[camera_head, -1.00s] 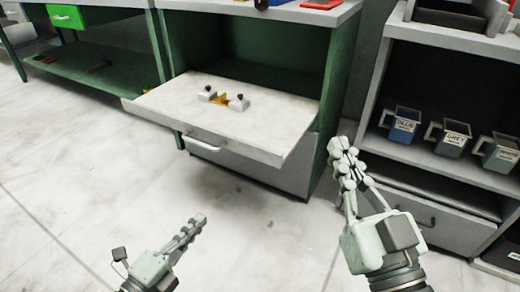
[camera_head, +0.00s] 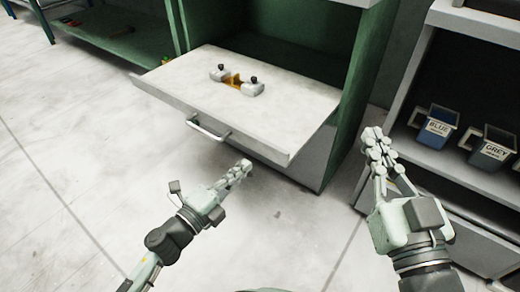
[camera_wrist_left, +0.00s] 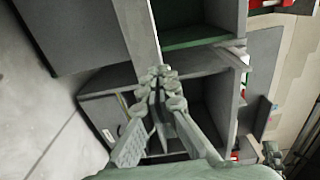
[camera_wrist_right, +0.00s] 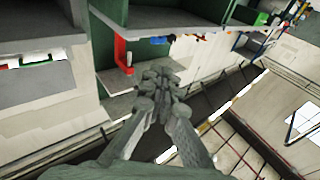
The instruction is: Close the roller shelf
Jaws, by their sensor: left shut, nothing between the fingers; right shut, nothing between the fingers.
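The roller shelf (camera_head: 200,92) is a white board pulled out from a green cabinet, with a metal handle (camera_head: 208,128) on its front edge. A small grey and orange fixture with black knobs (camera_head: 237,80) sits on it. My left gripper (camera_head: 241,167) is shut and empty, in front of and below the shelf's front edge, apart from it. In the left wrist view its fingers (camera_wrist_left: 160,75) are together. My right gripper (camera_head: 374,135) is shut and empty, to the right of the shelf, in front of the right-hand rack. Its closed fingers (camera_wrist_right: 160,75) also show in the right wrist view.
A green workbench (camera_head: 110,40) stands at the back left. The pale floor (camera_head: 80,150) in front of the shelf is clear.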

